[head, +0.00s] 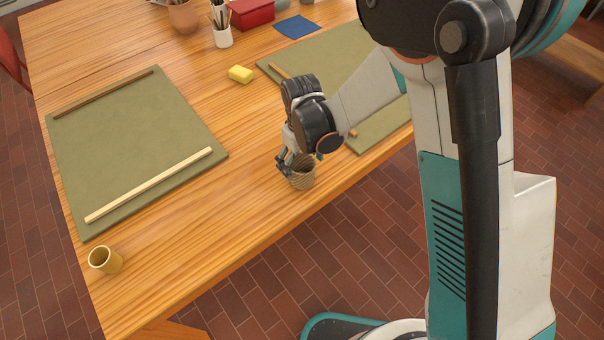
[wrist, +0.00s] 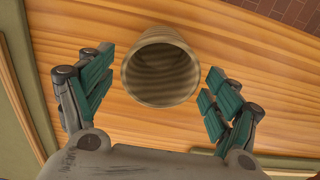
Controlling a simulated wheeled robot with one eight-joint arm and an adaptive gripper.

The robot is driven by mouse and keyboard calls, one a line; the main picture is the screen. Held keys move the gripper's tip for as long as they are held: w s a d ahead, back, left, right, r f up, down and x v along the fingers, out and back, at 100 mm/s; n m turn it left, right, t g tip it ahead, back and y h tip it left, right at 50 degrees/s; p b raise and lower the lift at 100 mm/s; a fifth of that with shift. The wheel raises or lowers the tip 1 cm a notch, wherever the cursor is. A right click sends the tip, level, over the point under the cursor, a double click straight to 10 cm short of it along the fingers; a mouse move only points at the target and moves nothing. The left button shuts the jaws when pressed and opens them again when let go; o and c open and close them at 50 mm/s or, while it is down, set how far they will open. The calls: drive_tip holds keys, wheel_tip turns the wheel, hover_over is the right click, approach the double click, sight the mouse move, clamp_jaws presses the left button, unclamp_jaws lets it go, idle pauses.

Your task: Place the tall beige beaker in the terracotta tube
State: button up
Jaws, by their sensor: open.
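A beige ribbed beaker (head: 303,176) stands upright near the front edge of the table, under my gripper (head: 286,164). The wrist view shows the beaker (wrist: 160,98) from above, with its round mouth open and nothing visible inside. My gripper is open, with one finger on each side of the beaker and visible gaps between fingers and wall. Part of the beaker is hidden by my gripper in the head view. A terracotta-coloured pot (head: 184,19) at the back holds upright things; I see no other terracotta tube.
A green mat (head: 130,150) with two wooden strips lies at left; another mat (head: 335,62) lies behind my arm. A yellow sponge (head: 241,74), white brush cup (head: 222,37), red box (head: 251,13) and blue cloth (head: 296,27) are farther back. Bare wood lies between beaker and tan cup.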

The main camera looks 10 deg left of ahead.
sight(302, 171)
wheel_tip(302, 171, down, 5)
drive_tip(key=shift+s+d+f+b, duration=0.1)
drive_tip(key=shift+b, duration=0.95)
drive_tip(key=shift+c, duration=0.4)
drive_tip(key=c, duration=1.3)
drive_tip(key=shift+r, duration=0.25)
